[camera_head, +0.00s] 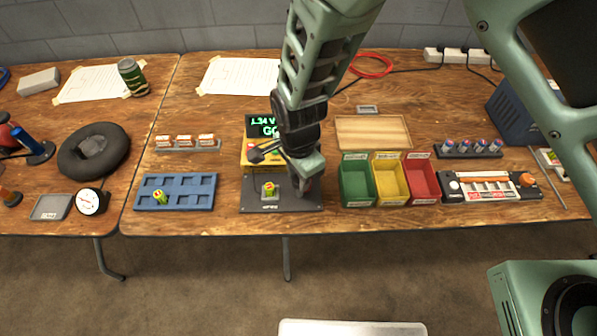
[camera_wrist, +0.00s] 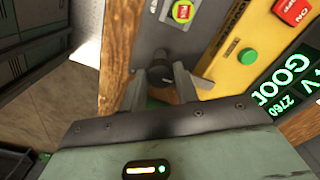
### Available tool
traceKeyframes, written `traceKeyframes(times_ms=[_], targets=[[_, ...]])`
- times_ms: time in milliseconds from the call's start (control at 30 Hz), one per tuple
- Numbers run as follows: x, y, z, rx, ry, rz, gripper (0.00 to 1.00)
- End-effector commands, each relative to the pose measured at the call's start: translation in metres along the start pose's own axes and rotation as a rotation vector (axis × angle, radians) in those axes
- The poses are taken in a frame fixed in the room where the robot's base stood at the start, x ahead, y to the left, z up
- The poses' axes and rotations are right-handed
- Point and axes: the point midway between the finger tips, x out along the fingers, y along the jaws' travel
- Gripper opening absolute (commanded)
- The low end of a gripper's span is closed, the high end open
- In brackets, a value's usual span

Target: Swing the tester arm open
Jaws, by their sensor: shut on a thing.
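The tester (camera_head: 254,158) is a yellow box with a lit green display, behind a dark base plate (camera_head: 255,205). Its display (camera_wrist: 290,85) reads GOOD in the wrist view. A green and yellow cell (camera_head: 268,188) sits in a small holder on the plate; it also shows at the top of the wrist view (camera_wrist: 183,11). My gripper (camera_head: 303,190) is over the plate's right part. In the wrist view my gripper (camera_wrist: 160,84) is shut on a black knob (camera_wrist: 160,73), apparently the tester arm's handle. The rest of the tester arm is mostly hidden by my gripper.
Green (camera_head: 356,183), yellow (camera_head: 390,180) and red (camera_head: 421,181) bins stand close on the right. A blue tray (camera_head: 176,203) with one cell lies to the left. A wooden board (camera_head: 372,131) lies behind the bins. The table's front edge is close to the plate.

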Motion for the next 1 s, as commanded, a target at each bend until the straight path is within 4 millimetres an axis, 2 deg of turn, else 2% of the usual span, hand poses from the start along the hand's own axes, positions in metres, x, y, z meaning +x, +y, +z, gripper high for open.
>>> traceKeyframes(times_ms=[467, 500, 567, 867, 1000], targets=[[-0.001, -0.001, -0.001, 0.017, 0.001, -0.003, 0.0], [-0.001, -0.001, -0.001, 0.017, 0.001, -0.003, 0.38], [-0.001, -0.001, -0.001, 0.016, 0.001, -0.003, 0.52], [-0.002, -0.001, 0.0, 0.014, 0.0, -0.001, 0.52], [-0.013, -0.001, 0.0, 0.013, 0.0, -0.004, 0.52]])
